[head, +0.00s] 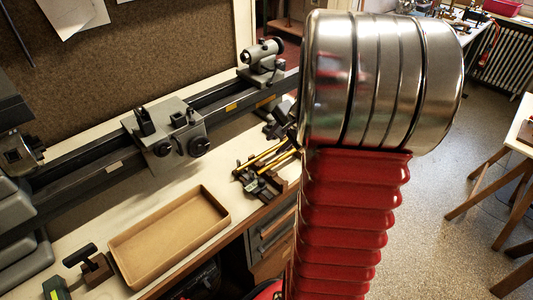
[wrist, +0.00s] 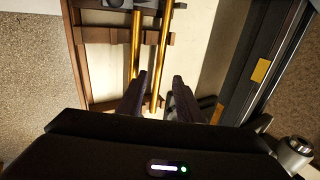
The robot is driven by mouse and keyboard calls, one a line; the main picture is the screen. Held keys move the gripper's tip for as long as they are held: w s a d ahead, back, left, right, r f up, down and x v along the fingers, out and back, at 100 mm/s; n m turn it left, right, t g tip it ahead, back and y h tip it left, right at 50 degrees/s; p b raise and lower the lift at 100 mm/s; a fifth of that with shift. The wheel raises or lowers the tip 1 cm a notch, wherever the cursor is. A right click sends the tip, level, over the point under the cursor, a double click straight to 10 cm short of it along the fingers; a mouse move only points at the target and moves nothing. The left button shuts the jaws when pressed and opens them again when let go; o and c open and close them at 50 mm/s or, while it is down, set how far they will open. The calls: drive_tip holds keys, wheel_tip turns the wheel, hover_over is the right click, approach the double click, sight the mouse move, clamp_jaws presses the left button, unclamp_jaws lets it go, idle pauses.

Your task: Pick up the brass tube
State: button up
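Two thin brass tubes lie side by side across a dark wooden rack (wrist: 98,36) in the wrist view. The right tube (wrist: 163,42) runs into the gap between my fingers; the left tube (wrist: 136,45) passes by or under the left finger. My gripper (wrist: 160,77) is open, its two dark fingers apart. I cannot tell how far above the tubes it is. In the head view the brass tubes (head: 266,160) show on the rack (head: 262,187) on the bench, partly hidden behind my arm.
A lathe (head: 170,135) with a long dark bed runs along the back of the bench. An empty tan tray (head: 165,235) stands left of the rack. A small dark clamp-like tool (head: 90,265) sits at the bench's near left. Open floor (head: 440,200) lies to the right.

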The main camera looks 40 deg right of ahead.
sight(270, 151)
drive_tip(key=shift+x, duration=2.5)
drive_tip(key=shift+s+f, duration=0.1)
drive_tip(key=shift+c, duration=0.6)
clamp_jaws()
